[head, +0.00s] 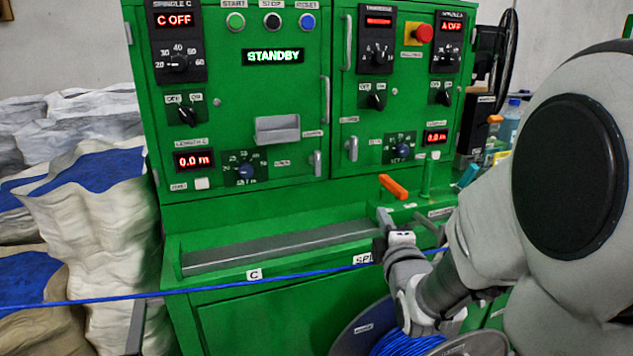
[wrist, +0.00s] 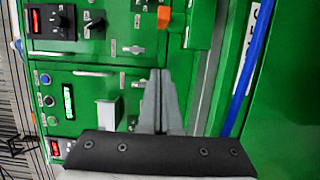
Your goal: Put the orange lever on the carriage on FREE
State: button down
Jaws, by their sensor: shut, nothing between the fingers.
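The orange lever (head: 393,187) sits on the green carriage (head: 421,207) at the right end of the machine's ledge. It slants, its upper end toward the left; the small labels near it are too small to read. In the wrist view the orange lever (wrist: 164,17) shows at the top, just beyond my fingertips. My gripper (head: 383,218) is just below and in front of the lever, apart from it. In the wrist view my gripper (wrist: 160,72) has its grey fingers together with nothing between them. My arm hides part of the carriage's right side.
The blue cable (head: 180,294) runs across the front of the ledge and passes behind my gripper. A reel with blue cable (head: 405,345) is below. The green panel (head: 300,90) has knobs, handles and a red stop button (head: 423,33). White sacks (head: 85,200) stand at left.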

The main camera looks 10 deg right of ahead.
aim_at(402, 198)
jog(key=shift+w+r+p, duration=0.1)
jog(key=shift+r+p, duration=0.1)
jog(key=shift+p, duration=0.7)
jog(key=w+d, duration=0.1)
jog(key=w, duration=0.1)
jog(key=w+d, duration=0.2)
jog(key=w, duration=0.1)
jog(key=w+d, duration=0.2)
jog(key=w, duration=0.1)
jog(key=shift+f, duration=0.2)
jog(key=shift+s+d+f+b, duration=0.15)
jog(key=shift+d+b, duration=0.3)
jog(key=shift+b, duration=1)
jog(key=d+b, duration=0.1)
jog(key=b, duration=0.2)
jog(key=shift+d, duration=0.2)
jog(key=shift+d+b, duration=0.75)
jog(key=shift+b, duration=0.45)
jog(key=shift+r, duration=0.2)
